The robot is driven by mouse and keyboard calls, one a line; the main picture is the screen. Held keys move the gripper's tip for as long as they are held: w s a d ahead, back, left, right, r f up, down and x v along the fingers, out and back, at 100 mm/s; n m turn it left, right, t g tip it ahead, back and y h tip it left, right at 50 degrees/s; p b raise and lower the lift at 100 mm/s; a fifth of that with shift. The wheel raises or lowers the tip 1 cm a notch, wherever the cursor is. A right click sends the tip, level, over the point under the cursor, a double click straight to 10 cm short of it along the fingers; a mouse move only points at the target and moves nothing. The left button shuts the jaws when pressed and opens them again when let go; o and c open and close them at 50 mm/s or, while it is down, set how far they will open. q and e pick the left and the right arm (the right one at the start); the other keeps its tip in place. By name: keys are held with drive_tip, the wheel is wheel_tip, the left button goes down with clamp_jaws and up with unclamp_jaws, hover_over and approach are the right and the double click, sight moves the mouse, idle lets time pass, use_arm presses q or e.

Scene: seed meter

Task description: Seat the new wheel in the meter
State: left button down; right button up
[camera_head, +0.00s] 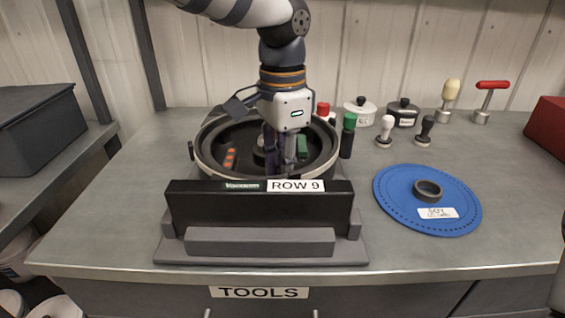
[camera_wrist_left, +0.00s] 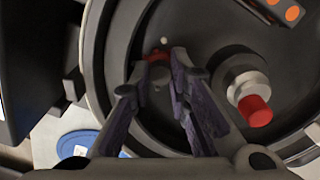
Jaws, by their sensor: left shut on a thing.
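The meter's round dark housing (camera_head: 200,160) stands open behind a black block marked ROW 9. The blue wheel (camera_head: 398,208) lies flat on the bench at the right, with a dark ring (camera_head: 428,190) and a white SOY label on it. Part of the blue disc also shows in the left wrist view (camera_wrist_left: 72,146). My left gripper (camera_head: 280,155) reaches down inside the housing, its fingers closed around a small red part (camera_wrist_left: 158,57) that they partly hide. A pale hub with a red tip (camera_wrist_left: 255,108) stands beside the fingers.
Orange (camera_head: 230,158) and green (camera_head: 303,147) parts sit inside the housing. A green-capped bottle (camera_head: 348,137), lidded pots (camera_head: 403,112), stampers (camera_head: 385,131) and a red-handled tool (camera_head: 486,100) stand behind and right. The front-right bench is clear.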

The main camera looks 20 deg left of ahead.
idle(0.4)
use_arm(q)
drive_tip(key=c, duration=1.4)
unclamp_jaws()
drive_tip(key=shift+f, duration=0.1)
drive_tip(key=shift+c, duration=0.2)
drive_tip(key=shift+c, duration=0.7)
drive_tip(key=shift+o, duration=0.3)
wheel_tip(320, 180, up, 10)
drive_tip(key=shift+f, duration=0.15)
